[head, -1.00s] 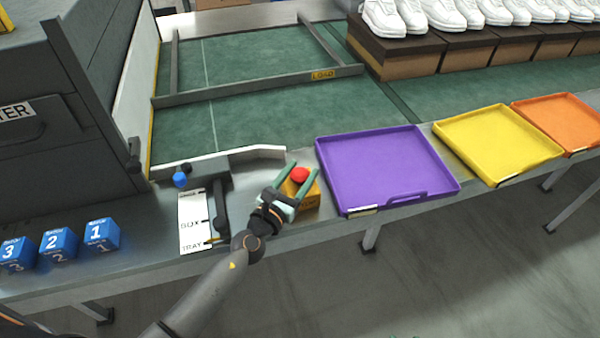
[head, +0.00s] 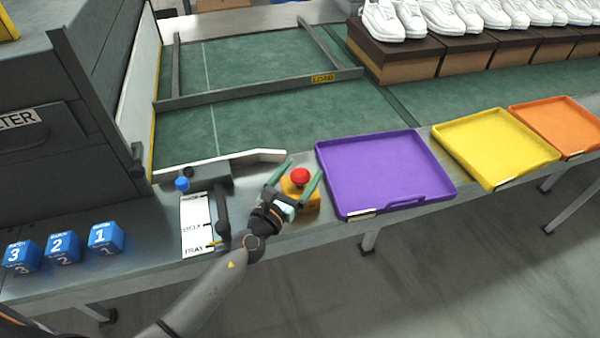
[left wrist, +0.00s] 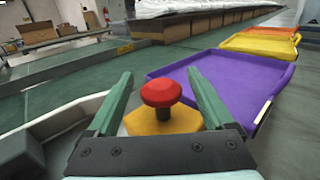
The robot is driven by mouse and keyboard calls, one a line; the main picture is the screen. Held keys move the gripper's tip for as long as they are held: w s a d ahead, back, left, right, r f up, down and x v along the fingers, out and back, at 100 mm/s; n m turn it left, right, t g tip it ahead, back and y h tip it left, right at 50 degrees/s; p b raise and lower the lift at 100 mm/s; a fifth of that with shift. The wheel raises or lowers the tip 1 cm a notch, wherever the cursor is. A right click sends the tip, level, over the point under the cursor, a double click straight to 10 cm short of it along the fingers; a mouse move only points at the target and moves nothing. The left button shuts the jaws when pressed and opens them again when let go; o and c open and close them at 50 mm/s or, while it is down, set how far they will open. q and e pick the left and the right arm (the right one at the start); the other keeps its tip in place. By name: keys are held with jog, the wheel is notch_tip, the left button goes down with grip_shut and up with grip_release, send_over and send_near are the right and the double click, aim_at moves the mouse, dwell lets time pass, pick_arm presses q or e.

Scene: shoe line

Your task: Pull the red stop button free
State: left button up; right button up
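The red stop button (head: 300,175) sits on top of a yellow housing (head: 301,198) on the grey ledge in front of the conveyor. My left gripper (head: 297,168) is open, with one green finger on each side of the button. In the left wrist view gaps show between the button and both fingers (left wrist: 160,88). My right gripper is not in view.
A purple tray (head: 372,172) stands close to the right of the button, then yellow (head: 492,148) and orange (head: 560,127) trays. A lever with a BOX/TRAY plate (head: 194,225) is to the left, with blue numbered cubes (head: 64,247) beyond. White shoes stand on boxes behind.

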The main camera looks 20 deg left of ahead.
pick_arm(q)
jog(key=s, duration=0.3)
jog(key=s+a+b, duration=0.1)
jog(key=s, duration=0.3)
jog(key=s+a, duration=0.1)
jog(key=s, duration=0.3)
jog(key=shift+s+f, duration=0.15)
jog(key=shift+s, duration=0.05)
jog(key=shift+s+a+b, duration=0.15)
jog(key=shift+s+b, duration=0.15)
jog(key=shift+s, duration=0.2)
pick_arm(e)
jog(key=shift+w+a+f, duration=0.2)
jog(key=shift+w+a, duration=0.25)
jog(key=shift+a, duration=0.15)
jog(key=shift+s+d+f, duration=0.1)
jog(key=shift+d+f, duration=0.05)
